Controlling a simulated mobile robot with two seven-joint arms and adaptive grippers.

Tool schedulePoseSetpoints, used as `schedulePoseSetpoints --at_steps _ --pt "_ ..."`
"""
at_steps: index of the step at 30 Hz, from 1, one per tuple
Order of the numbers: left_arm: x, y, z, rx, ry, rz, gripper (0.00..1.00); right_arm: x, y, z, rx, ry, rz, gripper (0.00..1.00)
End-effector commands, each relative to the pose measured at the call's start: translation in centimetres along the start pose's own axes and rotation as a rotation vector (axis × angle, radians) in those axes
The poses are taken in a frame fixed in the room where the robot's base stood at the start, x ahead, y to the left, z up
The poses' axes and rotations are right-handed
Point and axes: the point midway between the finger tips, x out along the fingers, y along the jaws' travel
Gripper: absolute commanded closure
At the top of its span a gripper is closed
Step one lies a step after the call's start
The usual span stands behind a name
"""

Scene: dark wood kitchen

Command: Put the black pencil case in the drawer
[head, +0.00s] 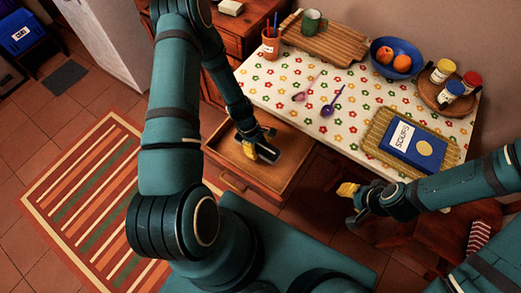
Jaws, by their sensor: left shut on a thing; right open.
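The open wooden drawer (232,153) sticks out from under the table at the centre of the head view, and its visible floor is bare. My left gripper (260,143), with yellow fingers, is shut on the black pencil case (267,153). The case is small and dark, and lies over the drawer's inside in the picture. I cannot tell whether it touches the drawer floor. Part of the case is hidden by the gripper. My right gripper (347,190) is open and empty, in front of the table and to the right of the drawer.
The flowered table (290,103) holds two spoons (333,101), a soups book (412,145) on a woven mat, a blue fruit bowl (388,68), jars on a round tray (432,98), a cutting board with a mug, and a pencil cup (271,47). A red chair (405,235) stands at lower right.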

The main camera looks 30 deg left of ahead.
Motion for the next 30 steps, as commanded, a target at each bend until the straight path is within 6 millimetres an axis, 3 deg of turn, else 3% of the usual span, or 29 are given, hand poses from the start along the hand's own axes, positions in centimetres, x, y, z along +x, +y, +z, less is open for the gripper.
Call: schedulePoseSetpoints --at_steps 12,23,24,26,27,30 --pt "3.9 0.0 -1.5 0.001 0.0 0.0 0.8 0.6 0.2 0.3 -0.002 -0.006 -0.001 0.53" --pt "4.2 0.0 -1.6 0.003 0.0 0.0 0.8 0.8 0.3 0.4 -0.003 -0.008 -0.001 0.53" --pt "4.2 0.0 -1.6 0.003 0.0 0.0 0.31 0.8 0.3 0.4 -0.003 -0.009 -0.001 0.53" --pt "4.1 0.0 -1.6 0.003 0.0 0.0 0.1 0.7 0.3 0.4 -0.003 -0.009 -0.001 0.53" --pt "4.1 0.0 -1.6 0.003 0.0 0.0 0.05 0.7 0.3 0.4 -0.003 -0.008 -0.001 0.53" --pt "4.1 0.0 -1.6 0.003 0.0 0.0 0.05 0.7 0.3 0.4 -0.003 -0.008 -0.001 0.53"
